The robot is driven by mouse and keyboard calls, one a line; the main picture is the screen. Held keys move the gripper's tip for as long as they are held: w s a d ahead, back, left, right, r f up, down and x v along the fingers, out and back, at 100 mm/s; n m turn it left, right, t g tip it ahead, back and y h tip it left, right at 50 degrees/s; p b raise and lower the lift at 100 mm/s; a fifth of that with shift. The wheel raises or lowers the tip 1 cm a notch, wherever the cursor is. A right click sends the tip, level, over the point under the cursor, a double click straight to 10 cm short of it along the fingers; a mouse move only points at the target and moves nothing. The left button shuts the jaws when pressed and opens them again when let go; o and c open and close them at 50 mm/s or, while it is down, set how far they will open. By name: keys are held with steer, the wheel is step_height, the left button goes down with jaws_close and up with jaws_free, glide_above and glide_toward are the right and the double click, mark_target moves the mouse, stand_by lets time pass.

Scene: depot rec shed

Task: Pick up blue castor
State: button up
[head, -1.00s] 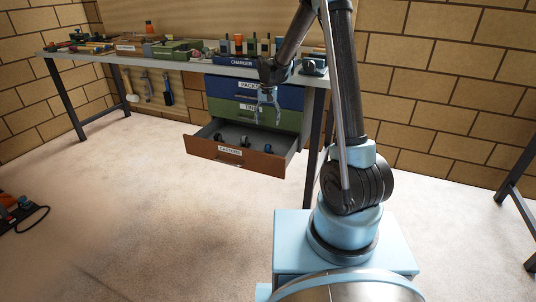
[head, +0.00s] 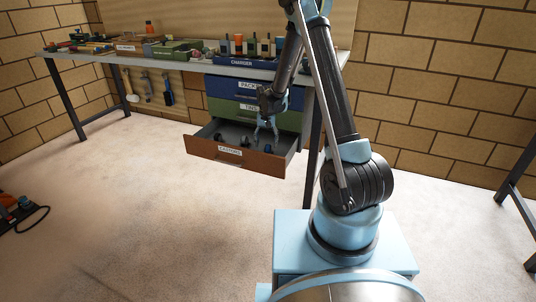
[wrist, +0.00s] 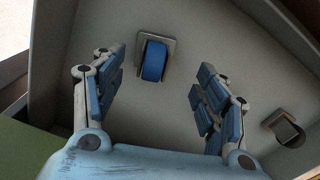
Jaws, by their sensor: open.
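The blue castor (wrist: 154,61) lies on the floor of the open drawer, its blue wheel up and its grey plate beneath, in the wrist view. My gripper (wrist: 160,72) is open above it. The castor shows between the two fingers, towards their tips and nearer the left one, with nothing held. In the head view my gripper (head: 266,138) points down into the right part of the drawer (head: 262,165) marked CASTORS. There the fingers largely hide the blue castor.
A dark castor (wrist: 288,130) lies to the right in the wrist view. Other dark castors (head: 217,137) sit further left in the drawer in the head view. The drawer walls surround the gripper. Shut drawers (head: 222,105) and the loaded bench top (head: 190,63) are behind and above.

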mark_target(268, 150)
steer(key=shift+d+f, duration=0.2)
steer(key=shift+f, duration=1.25)
steer(key=shift+d+f, duration=0.2)
steer(key=shift+f, duration=1.2)
steer(key=shift+c, duration=0.6)
steer(key=c, duration=1.1)
